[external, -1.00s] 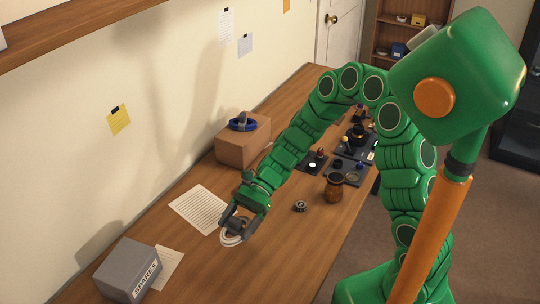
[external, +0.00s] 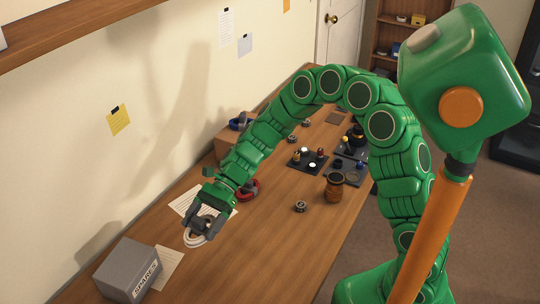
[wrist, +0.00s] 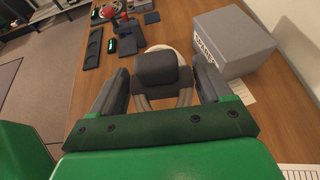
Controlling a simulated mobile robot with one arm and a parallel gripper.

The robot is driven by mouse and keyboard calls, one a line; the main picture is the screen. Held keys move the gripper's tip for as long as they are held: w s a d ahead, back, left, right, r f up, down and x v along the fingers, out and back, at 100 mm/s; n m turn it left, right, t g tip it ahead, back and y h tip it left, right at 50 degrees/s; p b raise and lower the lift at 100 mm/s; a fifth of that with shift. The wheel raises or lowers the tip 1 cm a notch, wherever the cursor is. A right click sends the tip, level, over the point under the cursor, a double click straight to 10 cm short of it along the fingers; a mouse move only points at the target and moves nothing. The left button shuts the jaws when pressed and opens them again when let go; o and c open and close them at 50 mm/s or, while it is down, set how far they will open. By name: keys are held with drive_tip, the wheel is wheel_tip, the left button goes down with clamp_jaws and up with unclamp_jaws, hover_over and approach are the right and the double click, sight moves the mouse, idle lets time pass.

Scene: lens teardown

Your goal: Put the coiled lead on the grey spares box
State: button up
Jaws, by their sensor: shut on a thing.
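The coiled lead (external: 194,241) is a white ring of cable. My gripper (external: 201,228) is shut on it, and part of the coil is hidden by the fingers. In the wrist view the pale coil (wrist: 185,97) shows between the fingers of my gripper (wrist: 168,95). The grey spares box (external: 122,270), labelled SPARES, stands on the bench to the left of my gripper, apart from it. In the wrist view the box (wrist: 236,48) is at the upper right, beyond the fingers.
Paper sheets lie on the bench (external: 255,255) beside the box (external: 164,268) and behind my gripper. A red coil (external: 248,190) lies behind it. A blue coil (external: 238,122) sits on a cardboard box (external: 228,146). A brown jar (external: 334,188) and dark trays (external: 305,163) stand to the right.

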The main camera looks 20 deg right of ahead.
drive_tip(key=s+a+r+g, duration=0.1)
drive_tip(key=s+a+r, duration=0.15)
drive_tip(key=a, duration=0.25)
drive_tip(key=s+a+r, duration=0.2)
drive_tip(key=a+r, duration=0.2)
drive_tip(key=a, duration=0.1)
hover_over(126, 259)
drive_tip(key=shift+n, duration=0.4)
drive_tip(key=f, duration=0.9)
drive_tip(key=shift+s+d+f, duration=0.15)
drive_tip(key=shift+d+f, duration=0.1)
drive_tip(key=shift+d, duration=0.05)
drive_tip(key=shift+a+f, duration=0.2)
drive_tip(key=shift+f, duration=1.7)
drive_tip(key=shift+f, duration=0.15)
drive_tip(key=o, duration=1.1)
drive_tip(key=shift+c, duration=0.2)
